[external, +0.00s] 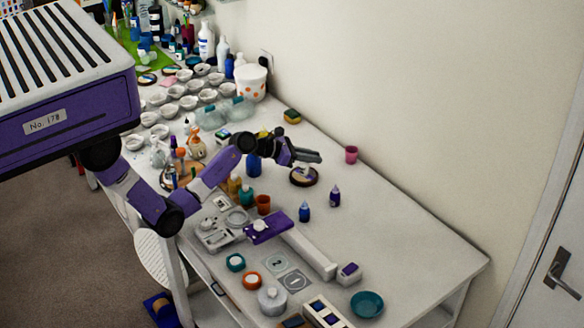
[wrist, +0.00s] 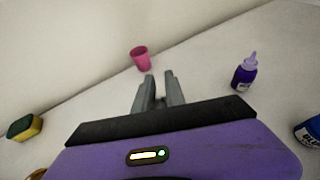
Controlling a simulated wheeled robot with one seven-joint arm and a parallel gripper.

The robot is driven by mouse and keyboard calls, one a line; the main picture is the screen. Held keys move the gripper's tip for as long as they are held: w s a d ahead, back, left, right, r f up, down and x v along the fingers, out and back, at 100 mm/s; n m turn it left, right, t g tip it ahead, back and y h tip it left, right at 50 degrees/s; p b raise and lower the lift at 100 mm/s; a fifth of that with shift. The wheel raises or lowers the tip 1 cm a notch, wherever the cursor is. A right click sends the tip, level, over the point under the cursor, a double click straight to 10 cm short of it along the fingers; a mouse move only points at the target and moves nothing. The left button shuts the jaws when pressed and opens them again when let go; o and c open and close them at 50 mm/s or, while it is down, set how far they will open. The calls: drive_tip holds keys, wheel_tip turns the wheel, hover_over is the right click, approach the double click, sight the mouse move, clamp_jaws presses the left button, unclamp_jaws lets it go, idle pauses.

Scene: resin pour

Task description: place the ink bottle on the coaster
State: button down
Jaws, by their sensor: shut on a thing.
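My gripper (external: 319,157) is held above the table at mid-right; in the wrist view its grey fingers (wrist: 160,90) are close together, with a narrow gap. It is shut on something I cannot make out. A purple ink bottle (external: 334,197) stands upright on the table, also at right in the wrist view (wrist: 243,76). A blue bottle (external: 304,212) stands nearby and shows in part at the wrist view's right edge (wrist: 309,132). A round dark-rimmed disc (external: 303,183), perhaps the coaster, lies just below my gripper in the external view, with a pale shape on it.
A pink cup (external: 351,154) stands near the wall, ahead of my fingers in the wrist view (wrist: 140,58). A sponge (external: 292,116) lies at the back, left in the wrist view (wrist: 25,127). An orange cup (external: 263,204) stands left of the bottles.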

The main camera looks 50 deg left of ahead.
drive_tip(key=shift+f, duration=0.1)
drive_tip(key=c, duration=1.4)
unclamp_jaws()
drive_tip(key=shift+s+r+p, duration=0.15)
drive_tip(key=shift+r+p, duration=0.2)
drive_tip(key=p+v, duration=1)
drive_tip(key=v, duration=0.1)
drive_tip(key=shift+s+a, duration=0.2)
drive_tip(key=shift+s, duration=0.1)
drive_tip(key=shift+f, duration=0.1)
